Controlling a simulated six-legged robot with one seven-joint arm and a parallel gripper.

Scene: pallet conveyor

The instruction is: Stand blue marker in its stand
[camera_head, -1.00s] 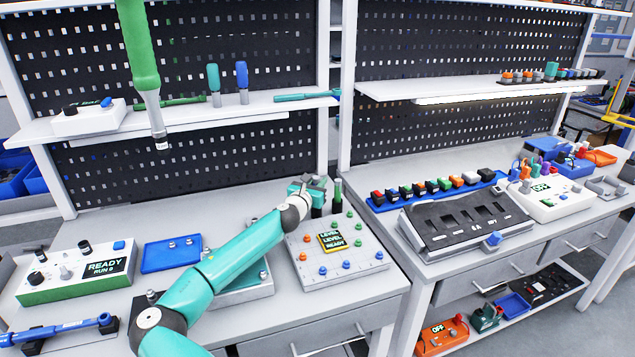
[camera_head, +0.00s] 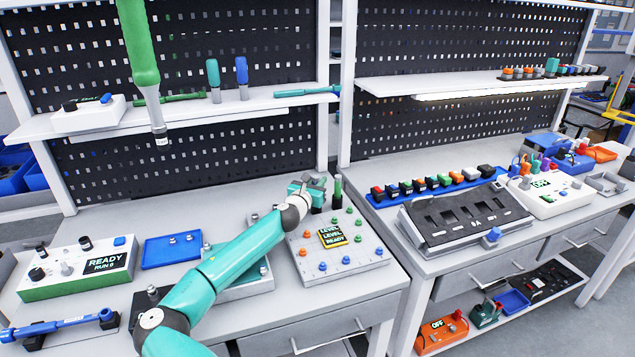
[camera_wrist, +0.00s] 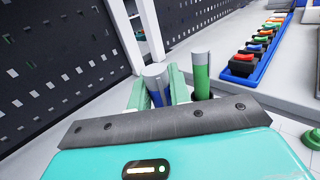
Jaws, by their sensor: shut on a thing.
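The blue marker (camera_wrist: 158,96) is between the fingers of my gripper (camera_wrist: 159,92) in the wrist view. Its grey end points up and it looks roughly upright. My gripper, also in the head view (camera_head: 307,188), is shut on it at the back of the left bench. A green marker (camera_wrist: 201,78) stands upright just to the right, apart from the fingers; it also shows in the head view (camera_head: 338,193). The lower part of the blue marker and its stand are hidden behind my gripper, so I cannot tell whether they touch.
A grey panel with coloured knobs and a "LEVEL READY" screen (camera_head: 333,237) lies in front of the green marker. A blue tray (camera_head: 172,249) and a "READY" control box (camera_head: 80,268) are to the left. A perforated black wall (camera_head: 190,165) rises behind.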

